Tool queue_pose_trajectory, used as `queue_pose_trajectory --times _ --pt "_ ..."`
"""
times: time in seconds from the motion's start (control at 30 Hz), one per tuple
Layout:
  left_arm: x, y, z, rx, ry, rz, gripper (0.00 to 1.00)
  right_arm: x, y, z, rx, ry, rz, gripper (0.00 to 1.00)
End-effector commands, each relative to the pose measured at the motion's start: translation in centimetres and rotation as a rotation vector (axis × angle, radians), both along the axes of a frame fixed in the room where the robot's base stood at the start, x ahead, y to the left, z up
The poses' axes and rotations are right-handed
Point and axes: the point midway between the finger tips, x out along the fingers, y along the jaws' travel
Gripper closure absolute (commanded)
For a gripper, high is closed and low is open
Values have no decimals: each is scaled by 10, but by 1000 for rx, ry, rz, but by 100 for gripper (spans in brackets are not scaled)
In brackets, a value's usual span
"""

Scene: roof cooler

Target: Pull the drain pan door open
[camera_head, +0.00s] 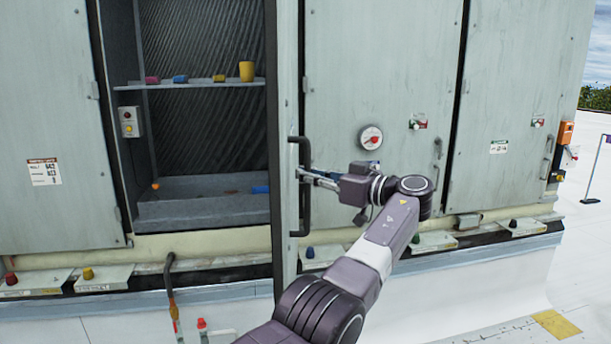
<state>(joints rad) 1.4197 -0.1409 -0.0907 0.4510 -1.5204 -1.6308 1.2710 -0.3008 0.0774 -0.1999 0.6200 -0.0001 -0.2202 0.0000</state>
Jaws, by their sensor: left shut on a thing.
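The drain pan door (284,120) stands open, swung out from the cabinet and seen almost edge-on. Its dark vertical bar handle (305,216) is on the door's right-hand side in the picture. My left gripper (304,175) is shut on the handle around its middle; the fingertips are partly hidden by the bar. My left arm reaches up to it from the bottom of the view. In the open compartment, the grey drain pan (200,211) sits at the bottom, with a blue thing at its right end. My right gripper is not in view.
A shelf (190,84) in the compartment holds a yellow cup (247,71) and several small items. A closed panel with a gauge (371,137) stands right of the door. A hose-like tool (172,290) hangs below the opening. White roof floor lies open at right.

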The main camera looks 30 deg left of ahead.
Motion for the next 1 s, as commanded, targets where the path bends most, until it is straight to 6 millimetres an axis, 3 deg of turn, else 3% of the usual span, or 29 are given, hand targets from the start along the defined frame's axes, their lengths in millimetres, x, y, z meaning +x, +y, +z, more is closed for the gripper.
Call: queue_pose_trajectory --times 0.07,0.1,0.23,0.57,1.0 --pt "-1 -1 -8 -12 10 5 100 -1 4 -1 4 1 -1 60" --pt "-1 -1 -8 -12 10 5 86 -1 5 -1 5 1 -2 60" --pt "-1 -1 -6 -8 8 4 72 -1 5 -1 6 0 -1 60" --pt "-1 -4 -2 -5 4 2 72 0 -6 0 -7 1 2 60" --pt "-8 -66 -2 -4 6 1 72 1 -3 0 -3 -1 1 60"
